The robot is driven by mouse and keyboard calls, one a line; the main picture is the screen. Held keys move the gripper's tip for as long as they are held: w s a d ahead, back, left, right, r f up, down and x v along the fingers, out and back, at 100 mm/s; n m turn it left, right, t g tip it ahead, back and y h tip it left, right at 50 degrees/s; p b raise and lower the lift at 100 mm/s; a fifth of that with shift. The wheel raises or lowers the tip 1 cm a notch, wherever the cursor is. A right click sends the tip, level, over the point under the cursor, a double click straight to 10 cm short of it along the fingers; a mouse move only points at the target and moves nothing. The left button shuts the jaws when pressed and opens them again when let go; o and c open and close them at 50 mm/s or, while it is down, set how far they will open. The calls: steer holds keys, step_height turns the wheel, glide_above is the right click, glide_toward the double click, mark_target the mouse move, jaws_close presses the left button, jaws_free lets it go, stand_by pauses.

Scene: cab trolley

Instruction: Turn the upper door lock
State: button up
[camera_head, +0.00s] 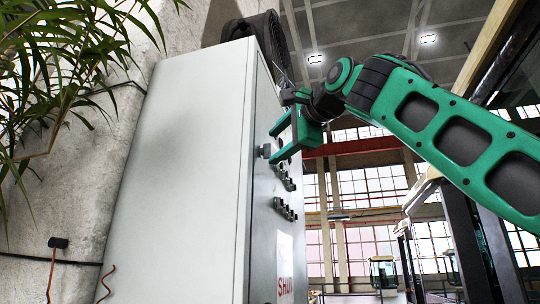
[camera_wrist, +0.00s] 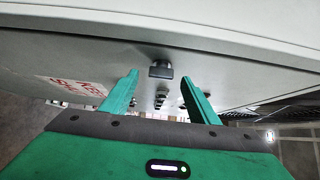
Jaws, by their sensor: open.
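A dark door lock knob (camera_head: 264,151) sticks out from the cabinet door near its edge. It also shows in the wrist view (camera_wrist: 160,69), just ahead of and between my fingertips. My gripper (camera_head: 274,142) is open, with its two green fingers spread above and below the knob's level in the head view. In the wrist view my gripper (camera_wrist: 160,78) has nothing between its fingers that it touches; whether the tips reach past the knob is hard to tell. I see no second lock for certain.
The tall pale cabinet (camera_head: 185,170) fills the middle left. Several switches (camera_head: 286,208) sit on its door, above a sign with red letters (camera_head: 286,277). A plant (camera_head: 60,60) hangs at the left. A dark round coil (camera_head: 262,40) is behind the cabinet top. Open hall lies right.

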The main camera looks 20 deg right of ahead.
steer(key=s+d, duration=0.1)
steer(key=s, duration=0.6)
steer(key=shift+s, duration=0.15)
steer(key=shift+d, duration=0.1)
steer(key=w+d+f+n+g+h, duration=0.1)
steer(key=w+d+f+g, duration=0.2)
steer(key=f, duration=0.8)
steer(key=w+d+f+n+g+h, duration=0.2)
steer(key=d+f, duration=0.3)
steer(key=f, duration=0.6)
steer(key=w+d+f+n+g+h, duration=0.1)
steer(key=w+d+f+g, duration=0.2)
steer(key=f, duration=0.8)
steer(key=s+d+f+n+g, duration=0.1)
steer(key=s+d+f+g, duration=0.15)
steer(key=f, duration=0.75)
steer(key=s+d+f+n+g, duration=0.1)
steer(key=s+d+f, duration=0.3)
steer(key=f, duration=0.6)
steer(key=s+f+n+g, duration=0.2)
steer(key=s+f+g, duration=0.1)
steer(key=s+f, duration=0.7)
steer(key=s+f+n+g+y, duration=0.1)
steer(key=s+f+n+g, duration=0.1)
steer(key=s+f, duration=0.8)
step_height(320, 180, down, 5)
steer(key=shift+s+a+f+g, duration=0.1)
steer(key=shift+s+a+g, duration=0.15)
steer(key=shift+s+g, duration=0.25)
steer(key=shift+w, duration=0.1)
